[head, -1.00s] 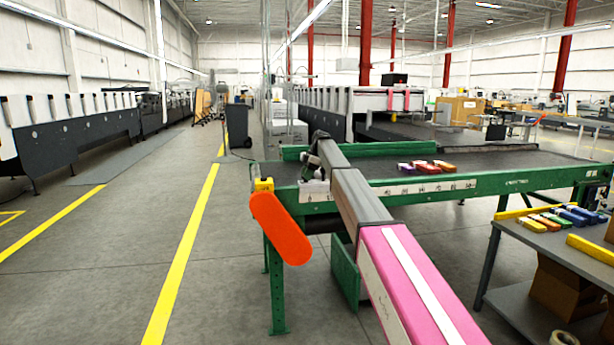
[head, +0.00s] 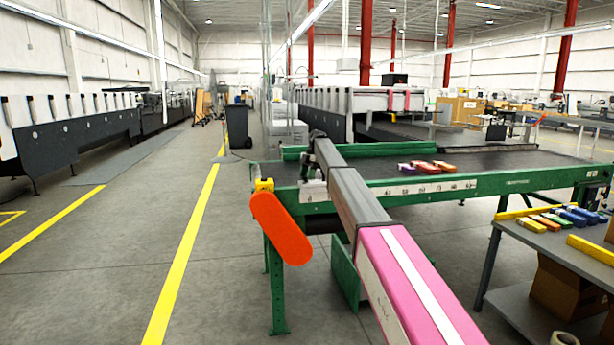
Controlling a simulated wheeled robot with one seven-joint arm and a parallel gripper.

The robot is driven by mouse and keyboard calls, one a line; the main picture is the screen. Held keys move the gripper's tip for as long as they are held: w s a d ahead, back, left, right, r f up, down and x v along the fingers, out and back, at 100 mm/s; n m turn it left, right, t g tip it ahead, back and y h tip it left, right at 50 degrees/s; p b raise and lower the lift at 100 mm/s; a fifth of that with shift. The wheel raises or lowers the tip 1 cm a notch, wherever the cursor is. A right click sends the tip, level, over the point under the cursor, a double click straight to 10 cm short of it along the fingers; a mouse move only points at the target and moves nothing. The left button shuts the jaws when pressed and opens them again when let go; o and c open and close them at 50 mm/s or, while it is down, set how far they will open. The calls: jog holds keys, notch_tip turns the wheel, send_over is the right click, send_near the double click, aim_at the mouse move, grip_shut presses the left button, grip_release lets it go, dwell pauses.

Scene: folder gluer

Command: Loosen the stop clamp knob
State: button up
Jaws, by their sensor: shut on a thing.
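My gripper (head: 306,178) is small and dark in the head view, at the end of my arm above the near green rail of the conveyor (head: 420,190). It is shut at a pale clamp block (head: 313,192) on that rail, close to the rail's left end. The stop clamp knob is between or behind the fingers and cannot be made out on its own. My arm reaches in from the lower right and hides part of the rail and belt.
An orange guard (head: 281,228) hangs at the conveyor's left end. Several coloured cartons (head: 427,167) lie on the dark belt. A side table (head: 510,245) at right holds more cartons and yellow bars. The floor left of the conveyor is clear.

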jog(key=o, duration=0.9)
jog(key=v, duration=1)
jog(key=shift+d+r, duration=0.1)
jog(key=shift+r, duration=0.3)
